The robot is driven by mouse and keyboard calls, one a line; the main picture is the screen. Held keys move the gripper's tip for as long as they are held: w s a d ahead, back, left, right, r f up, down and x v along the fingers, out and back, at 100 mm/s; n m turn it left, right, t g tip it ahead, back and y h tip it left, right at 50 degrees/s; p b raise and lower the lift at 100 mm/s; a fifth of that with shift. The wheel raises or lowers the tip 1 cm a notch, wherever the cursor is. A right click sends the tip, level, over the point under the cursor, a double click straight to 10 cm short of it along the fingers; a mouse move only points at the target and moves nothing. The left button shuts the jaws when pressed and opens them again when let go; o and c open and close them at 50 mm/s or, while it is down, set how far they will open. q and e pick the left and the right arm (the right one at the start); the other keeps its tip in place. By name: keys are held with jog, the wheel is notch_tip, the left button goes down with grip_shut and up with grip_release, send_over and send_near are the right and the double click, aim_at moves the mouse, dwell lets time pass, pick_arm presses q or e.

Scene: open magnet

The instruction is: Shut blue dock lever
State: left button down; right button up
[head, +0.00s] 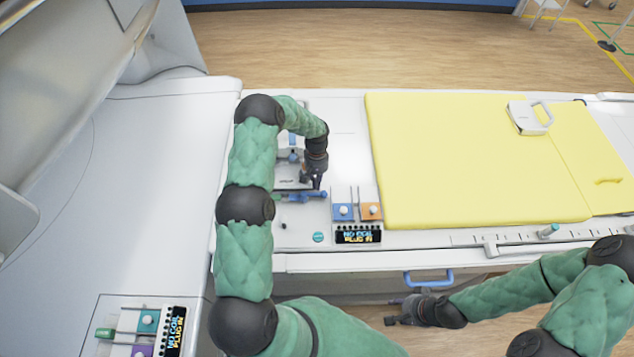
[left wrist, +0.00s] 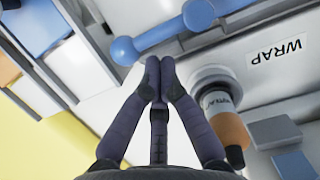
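A blue lever (head: 302,196) with rounded ends lies across the white table panel in the head view. In the left wrist view the lever (left wrist: 160,36) runs diagonally across the top. My left gripper (head: 317,184) is right above the lever in the head view. In the left wrist view my left gripper's fingertips (left wrist: 160,68) meet with nothing between them, close to the lever; contact cannot be told. A blue dock (head: 343,212) with a white knob sits right of the lever. My right gripper (head: 398,320) is low, in front of the table; its fingers are unclear.
An orange dock (head: 371,211) adjoins the blue one, above a "NO COIL PLUG IN" display (head: 358,236). A yellow mattress (head: 470,160) lies to the right. A cylinder with an orange band (left wrist: 222,110) stands beside my left fingers. A blue handle (head: 430,278) is on the table front.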

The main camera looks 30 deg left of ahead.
pick_arm(q)
jog(key=shift+s+d+m+b, duration=0.15)
jog(key=shift+d+m+b, duration=0.2)
jog(key=shift+m+b, duration=0.45)
